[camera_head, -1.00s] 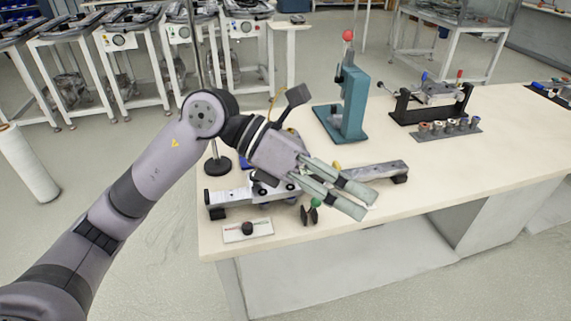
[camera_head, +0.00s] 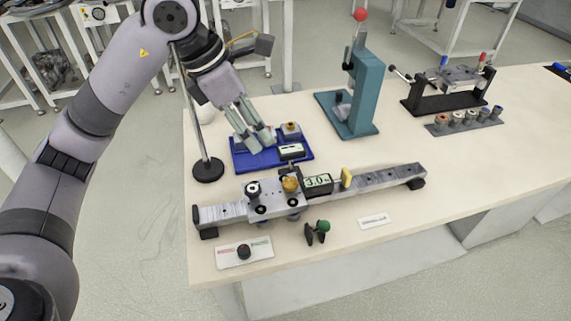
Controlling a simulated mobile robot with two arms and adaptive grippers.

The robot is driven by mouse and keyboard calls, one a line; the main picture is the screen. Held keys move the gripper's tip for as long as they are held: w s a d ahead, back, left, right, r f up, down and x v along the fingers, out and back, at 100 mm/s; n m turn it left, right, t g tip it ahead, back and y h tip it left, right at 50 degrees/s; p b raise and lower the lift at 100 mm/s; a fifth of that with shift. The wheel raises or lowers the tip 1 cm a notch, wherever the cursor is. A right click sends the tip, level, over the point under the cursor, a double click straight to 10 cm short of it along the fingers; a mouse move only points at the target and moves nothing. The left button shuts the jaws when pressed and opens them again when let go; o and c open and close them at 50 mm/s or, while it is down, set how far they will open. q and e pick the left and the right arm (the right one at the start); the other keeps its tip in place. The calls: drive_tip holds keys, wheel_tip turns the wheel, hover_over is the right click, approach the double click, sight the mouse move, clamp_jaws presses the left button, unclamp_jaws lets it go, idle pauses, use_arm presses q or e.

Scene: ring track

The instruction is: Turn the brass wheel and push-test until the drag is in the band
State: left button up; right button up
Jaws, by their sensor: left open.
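The brass wheel (camera_head: 290,184) sits on a grey carriage (camera_head: 270,205) that rides a long metal rail (camera_head: 392,179) on the table. Beside the wheel, a small display (camera_head: 318,184) seems to read about 3.0; its unit is too small to tell. A yellow pad (camera_head: 346,178) stands just right of the display. My left gripper (camera_head: 256,143) is open, pointing down over the blue tray (camera_head: 243,165) behind the rail, apart from the wheel. Nothing shows between its fingers. My right gripper is not in view.
The tray holds a small gauge (camera_head: 291,152) and a brass-topped piece (camera_head: 291,130). A black-based pole (camera_head: 208,170) stands left. A knob plate (camera_head: 244,252), green-balled part (camera_head: 323,226) and card (camera_head: 374,221) lie in front. A teal press (camera_head: 366,95) stands behind. The table's right front is clear.

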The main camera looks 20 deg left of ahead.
use_arm(q)
approach(290, 182)
drive_tip(key=x, duration=0.6)
drive_tip(key=shift+w+d+f+p, duration=0.1)
drive_tip(key=shift+d+f+p, duration=0.05)
drive_tip(key=shift+f+p, duration=0.2)
drive_tip(key=shift+w+d+f, duration=0.15)
drive_tip(key=shift+f, duration=0.45)
drive_tip(key=shift+c, duration=0.3)
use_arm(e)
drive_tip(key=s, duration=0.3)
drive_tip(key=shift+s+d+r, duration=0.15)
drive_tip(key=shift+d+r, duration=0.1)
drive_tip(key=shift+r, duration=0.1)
